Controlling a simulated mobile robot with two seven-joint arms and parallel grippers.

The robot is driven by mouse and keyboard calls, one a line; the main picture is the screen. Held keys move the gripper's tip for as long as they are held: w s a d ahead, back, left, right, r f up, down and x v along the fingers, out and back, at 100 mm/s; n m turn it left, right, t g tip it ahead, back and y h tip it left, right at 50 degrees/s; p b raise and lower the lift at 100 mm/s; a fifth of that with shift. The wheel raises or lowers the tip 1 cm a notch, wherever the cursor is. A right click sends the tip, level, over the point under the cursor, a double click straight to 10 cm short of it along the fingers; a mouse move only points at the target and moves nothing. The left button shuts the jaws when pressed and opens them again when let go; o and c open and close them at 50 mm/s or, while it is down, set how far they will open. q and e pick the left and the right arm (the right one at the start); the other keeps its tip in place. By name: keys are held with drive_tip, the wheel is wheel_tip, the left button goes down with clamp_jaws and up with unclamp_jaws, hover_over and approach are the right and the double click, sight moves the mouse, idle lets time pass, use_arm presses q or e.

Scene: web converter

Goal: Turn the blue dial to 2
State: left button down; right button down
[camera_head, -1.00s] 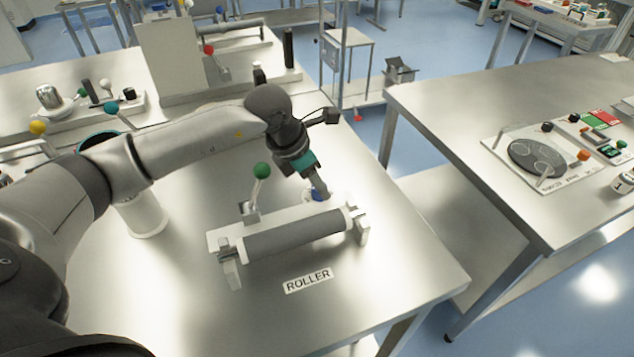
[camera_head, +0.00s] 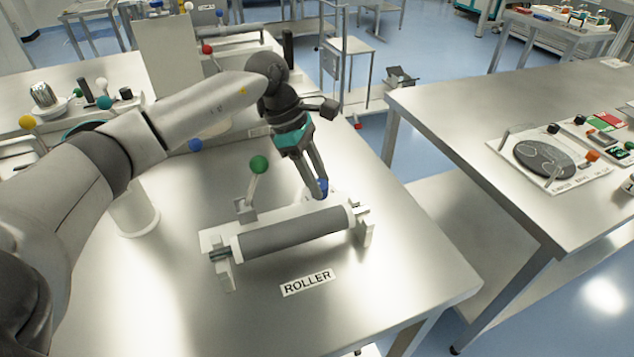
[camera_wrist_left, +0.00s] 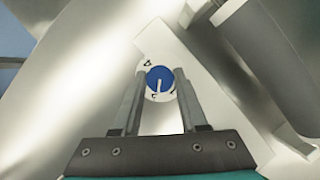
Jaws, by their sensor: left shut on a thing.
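The blue dial (camera_head: 322,186) sits on a white plate at the back right of the roller fixture. In the left wrist view the dial (camera_wrist_left: 160,78) is a blue disc with a white pointer line aimed toward the lower edge of the picture. Small dark marks ring it on the white plate; they are too small to read surely. My left gripper (camera_head: 317,187) reaches down to the dial from above. In the wrist view its two fingers (camera_wrist_left: 160,82) lie on either side of the dial, shut on it. My right gripper is not in view.
The grey roller (camera_head: 295,232) lies in front of the dial. A lever with a green ball (camera_head: 259,164) stands left of the gripper. A ROLLER label (camera_head: 307,282) lies on the table. A second table (camera_head: 470,150) stands to the right across a gap.

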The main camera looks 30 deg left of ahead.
use_arm(q)
drive_tip(key=shift+w+m, duration=0.1)
drive_tip(key=shift+m, duration=0.5)
drive_tip(key=shift+m+g+b, duration=0.35)
drive_tip(key=shift+m+g, duration=0.05)
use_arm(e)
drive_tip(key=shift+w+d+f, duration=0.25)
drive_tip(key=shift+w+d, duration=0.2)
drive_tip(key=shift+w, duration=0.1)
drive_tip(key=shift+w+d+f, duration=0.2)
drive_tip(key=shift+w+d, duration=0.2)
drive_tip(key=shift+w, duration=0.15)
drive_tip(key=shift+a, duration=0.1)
use_arm(q)
drive_tip(key=c, duration=0.8)
unclamp_jaws()
drive_tip(key=o, duration=0.3)
drive_tip(key=shift+o, duration=0.3)
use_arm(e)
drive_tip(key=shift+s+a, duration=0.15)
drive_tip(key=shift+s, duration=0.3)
